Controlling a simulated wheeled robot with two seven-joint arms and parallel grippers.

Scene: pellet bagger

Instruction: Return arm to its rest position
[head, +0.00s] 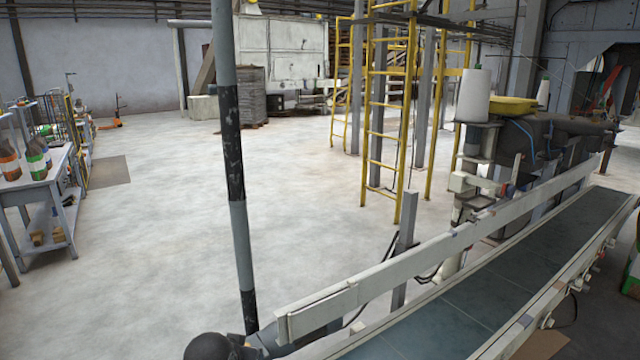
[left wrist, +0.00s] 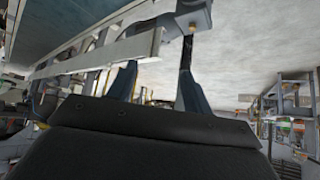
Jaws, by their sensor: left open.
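My left gripper (left wrist: 157,78) shows in the left wrist view. Its two dark blue fingers stand apart, with no object held between them. The dark wrist housing fills the lower part of that view. The view is upside down, with the conveyor at its top. The conveyor's pale side rail (left wrist: 95,55) passes beyond the fingers; I cannot tell how far off. In the head view no gripper fingers can be made out. My right gripper is in neither view.
In the head view a conveyor belt (head: 440,325) with a pale guard rail (head: 400,272) runs along the lower right. A striped grey pole (head: 232,150) stands left of it. A bench (head: 45,187) with bottles is at far left. The floor (head: 165,250) between is clear.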

